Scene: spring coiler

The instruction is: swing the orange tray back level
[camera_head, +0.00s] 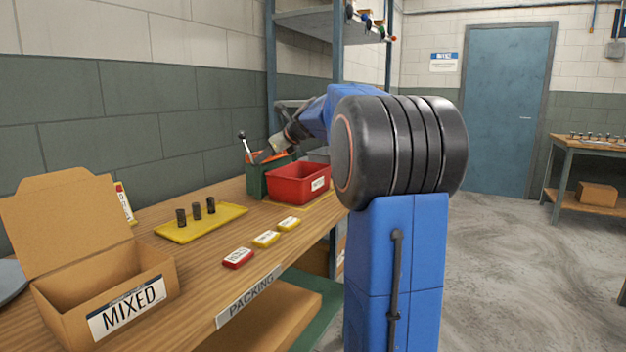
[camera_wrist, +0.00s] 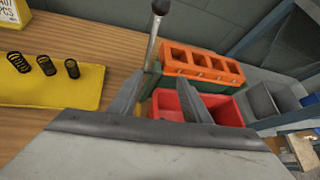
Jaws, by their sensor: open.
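The orange tray (camera_wrist: 203,66), with a row of square pockets, sits on top of a green stand in the wrist view. In the head view only a bit of the orange tray (camera_head: 252,157) shows behind my gripper, and I cannot tell how far it tilts. A lever (camera_wrist: 152,40) with a dark knob rises at the tray's left end; the lever also shows in the head view (camera_head: 246,147). My gripper (camera_wrist: 162,88) is open and empty, its fingers in front of the tray's left part, near the lever. I cannot tell whether they touch anything.
A red bin (camera_head: 300,183) stands beside the green stand (camera_head: 257,182). A yellow tray (camera_head: 205,225) with three dark springs lies to the left. A cardboard box marked MIXED (camera_head: 115,300) stands nearest. Grey bins (camera_wrist: 270,100) are at the right.

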